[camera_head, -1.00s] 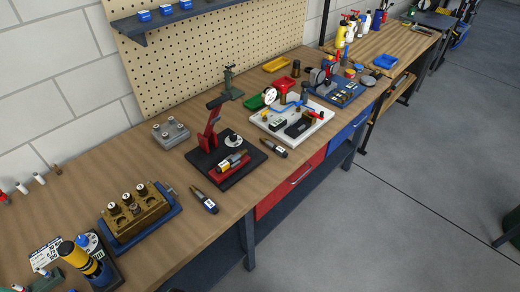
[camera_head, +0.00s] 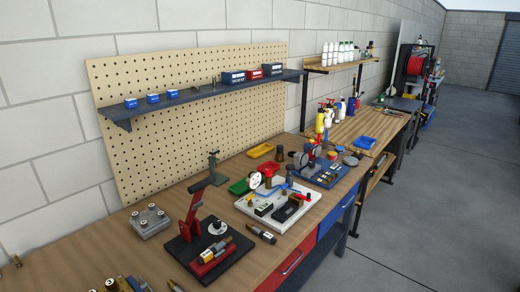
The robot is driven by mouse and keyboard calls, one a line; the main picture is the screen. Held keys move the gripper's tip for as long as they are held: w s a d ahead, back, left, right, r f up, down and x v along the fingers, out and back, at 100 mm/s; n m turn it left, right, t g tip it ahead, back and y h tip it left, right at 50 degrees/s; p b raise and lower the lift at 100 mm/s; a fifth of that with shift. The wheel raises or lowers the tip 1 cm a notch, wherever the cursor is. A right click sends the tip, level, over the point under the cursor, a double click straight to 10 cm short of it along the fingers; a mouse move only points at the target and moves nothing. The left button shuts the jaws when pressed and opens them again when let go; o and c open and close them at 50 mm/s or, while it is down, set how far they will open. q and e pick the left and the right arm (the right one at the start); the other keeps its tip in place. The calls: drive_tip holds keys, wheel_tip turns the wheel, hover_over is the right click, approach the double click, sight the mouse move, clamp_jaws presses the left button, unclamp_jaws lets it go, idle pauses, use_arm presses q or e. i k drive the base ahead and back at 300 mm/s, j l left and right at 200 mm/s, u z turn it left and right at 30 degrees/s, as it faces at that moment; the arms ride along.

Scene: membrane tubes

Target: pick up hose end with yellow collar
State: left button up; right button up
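I cannot make out a hose end with a yellow collar in the camera_head view. The nearest workbench (camera_head: 75,252) carries a black base (camera_head: 236,252) with a red upright press (camera_head: 195,208) and a dark cylinder lying in a red holder. Another dark cylinder with a light band (camera_head: 262,234) lies on the wood just right of that base. Neither of my grippers shows in this view.
A white board (camera_head: 312,196) with small parts and a blue plate (camera_head: 325,179) stand farther along the bench. A red hose reel (camera_head: 415,65) hangs in the far background. A shelf (camera_head: 205,91) crosses the pegboard. Open floor (camera_head: 430,215) lies to the right.

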sight(206, 257)
drive_tip(key=i+l, duration=0.65)
drive_tip(key=i+l+u, duration=0.15)
drive_tip(key=u, duration=0.2)
drive_tip(key=i+l+u, duration=0.15)
drive_tip(key=l+u, duration=0.25)
drive_tip(key=i+l+u, duration=0.1)
drive_tip(key=l+u, duration=0.25)
drive_tip(key=j, duration=0.1)
